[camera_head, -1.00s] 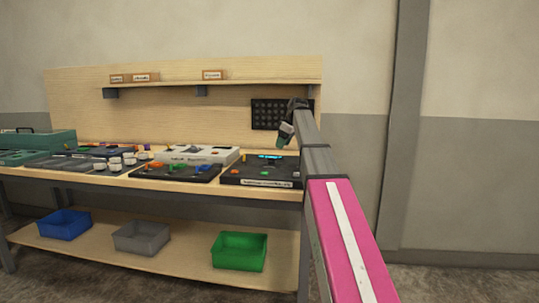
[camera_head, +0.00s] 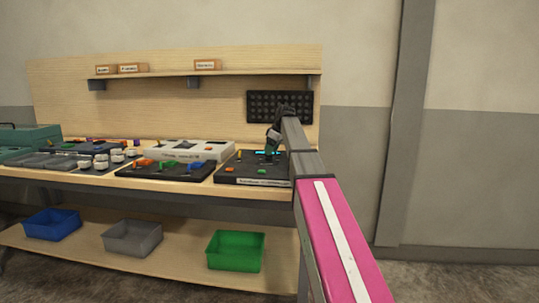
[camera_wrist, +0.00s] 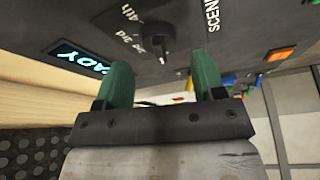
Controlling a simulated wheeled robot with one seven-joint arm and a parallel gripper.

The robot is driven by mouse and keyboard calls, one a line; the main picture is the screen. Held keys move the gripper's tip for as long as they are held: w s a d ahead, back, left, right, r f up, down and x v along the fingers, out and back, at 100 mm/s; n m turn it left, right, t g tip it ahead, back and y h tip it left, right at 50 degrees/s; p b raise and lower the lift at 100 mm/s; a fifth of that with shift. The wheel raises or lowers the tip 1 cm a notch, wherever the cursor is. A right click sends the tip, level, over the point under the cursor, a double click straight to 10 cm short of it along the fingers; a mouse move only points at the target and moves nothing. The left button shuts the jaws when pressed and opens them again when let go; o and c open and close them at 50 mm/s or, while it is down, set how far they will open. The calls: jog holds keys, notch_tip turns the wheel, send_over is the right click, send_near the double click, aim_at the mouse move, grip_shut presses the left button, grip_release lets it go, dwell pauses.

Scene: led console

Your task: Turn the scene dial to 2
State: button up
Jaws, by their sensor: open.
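The scene dial (camera_wrist: 158,38) is a black knob on the dark console panel, seen at the upper middle of the wrist view, with white lettering around it. The word "SCEN", cut off by the frame edge, is printed to its right. My gripper (camera_wrist: 155,80) has two green fingers that stand apart, open and empty, with the dial a little ahead of the gap between them. The dial is too small to make out there.
A lit blue display (camera_wrist: 78,57) lies left of the dial and an orange button (camera_wrist: 281,55) right of it in the wrist view. Another dark panel with coloured controls (camera_head: 165,170) and a white console (camera_head: 190,149) stand to the left. A black perforated board (camera_head: 285,106) hangs behind.

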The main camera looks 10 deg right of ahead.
jog(key=shift+x, duration=1.35)
jog(key=shift+c, duration=0.3)
jog(key=c, duration=0.8)
jog(key=shift+m, duration=0.4)
jog(key=m+t+h, duration=0.1)
jog(key=m, duration=0.2)
jog(key=shift+s+a+m, duration=0.1)
jog(key=shift+s+m, duration=0.05)
jog(key=shift+m, duration=0.25)
jog(key=m+h, duration=0.1)
jog(key=m, duration=0.1)
jog(key=m+t+h, duration=0.1)
jog(key=m, duration=0.2)
